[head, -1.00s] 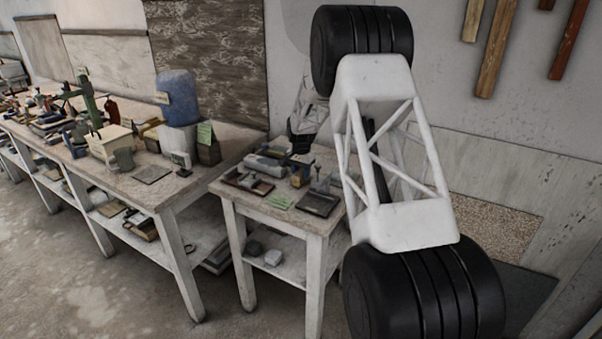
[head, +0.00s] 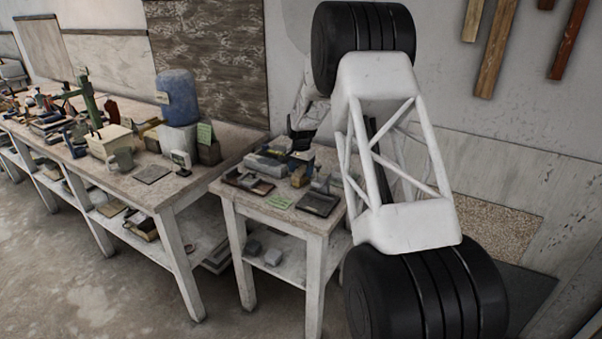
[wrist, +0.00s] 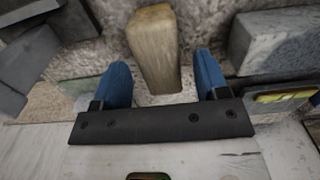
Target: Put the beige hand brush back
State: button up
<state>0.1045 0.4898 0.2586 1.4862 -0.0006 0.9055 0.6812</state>
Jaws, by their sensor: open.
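A beige, block-shaped thing (wrist: 153,48), which looks like the beige hand brush, lies ahead of my gripper in the wrist view. Its near end reaches between the two blue fingers of my gripper (wrist: 162,66). The fingers are open, with a gap visible on each side of it, more clearly on the right. In the head view my gripper (head: 300,152) is low over the back of the small table (head: 280,205), partly hidden among the things there.
Grey blocks flank the fingers in the wrist view, one at the right (wrist: 280,40) and one at the left (wrist: 28,55). A longer, crowded bench (head: 215,152) stands to the left.

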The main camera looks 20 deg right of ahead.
aim_at(301, 172)
notch_tip(301, 172, up, 11)
dwell(0.5)
jog(key=shift+f, duration=0.1)
dwell(0.3)
jog(key=s+a+r+n, duration=0.1)
jog(key=s+a+r, duration=0.1)
jog(key=s+r, duration=0.65)
jog(key=s+a+r+n+t, duration=0.1)
jog(key=s+a+r+n, duration=0.15)
jog(key=s, duration=1.05)
jog(key=s+a+r+n, duration=0.1)
jog(key=s+a+r, duration=0.1)
jog(key=s+r, duration=0.6)
jog(key=s+a+f+n, duration=0.1)
jog(key=s+f+n, duration=0.1)
jog(key=s, duration=1.5)
jog(key=s+a+f+n+t, duration=0.1)
jog(key=s+f, duration=0.4)
jog(key=s, duration=1.3)
jog(key=shift+a+n+t, duration=0.3)
jog(key=shift+a+n, duration=0.2)
jog(key=shift+n, duration=0.15)
